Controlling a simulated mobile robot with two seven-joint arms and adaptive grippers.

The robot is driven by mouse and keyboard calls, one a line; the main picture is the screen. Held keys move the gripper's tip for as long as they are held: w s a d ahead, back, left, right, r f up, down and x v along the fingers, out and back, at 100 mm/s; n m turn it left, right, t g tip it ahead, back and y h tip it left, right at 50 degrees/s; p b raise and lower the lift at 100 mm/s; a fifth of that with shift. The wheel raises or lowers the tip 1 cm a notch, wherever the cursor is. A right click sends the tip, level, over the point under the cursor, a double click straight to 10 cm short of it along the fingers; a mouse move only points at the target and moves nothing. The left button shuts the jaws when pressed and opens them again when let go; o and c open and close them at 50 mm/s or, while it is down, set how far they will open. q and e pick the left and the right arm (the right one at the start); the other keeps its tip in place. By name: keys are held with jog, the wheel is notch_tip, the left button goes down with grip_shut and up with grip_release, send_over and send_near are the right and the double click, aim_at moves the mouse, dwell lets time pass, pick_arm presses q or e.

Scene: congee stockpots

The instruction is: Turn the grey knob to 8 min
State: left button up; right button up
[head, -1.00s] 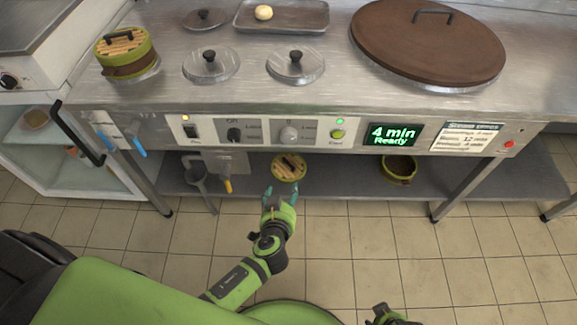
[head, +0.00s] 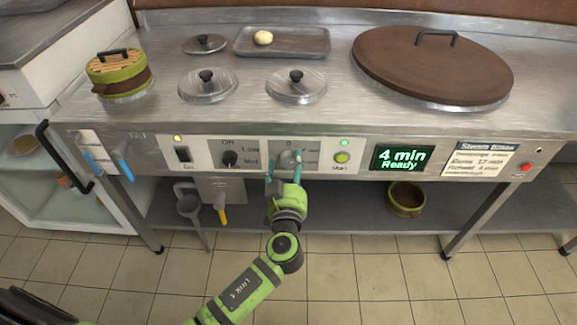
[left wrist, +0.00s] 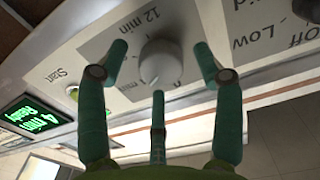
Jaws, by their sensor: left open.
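The grey knob (head: 290,158) sits on the front panel of the steel counter, partly hidden by my fingers in the head view. In the left wrist view the round grey knob (left wrist: 160,64) shows large, with "12 min" printed near it. Which mark it points to is unclear. My left gripper (head: 284,172) is open in front of the panel. In the left wrist view its teal fingers (left wrist: 160,80) are spread around the knob, apparently without touching it. The green display (head: 402,158) reads "4 min Ready". My right gripper is out of view.
A black knob (head: 230,159) with Off and Low marks is left of the grey one. A lit start button (head: 342,157) is to its right. A black switch (head: 183,154) and blue-handled taps (head: 123,168) are further left. A lower shelf (head: 340,210) runs below the panel.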

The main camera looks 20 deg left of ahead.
pick_arm(q)
jog(key=shift+w, duration=0.2)
jog(key=c, duration=1.2)
jog(key=shift+o, duration=0.2)
jog(key=shift+s+f, duration=0.1)
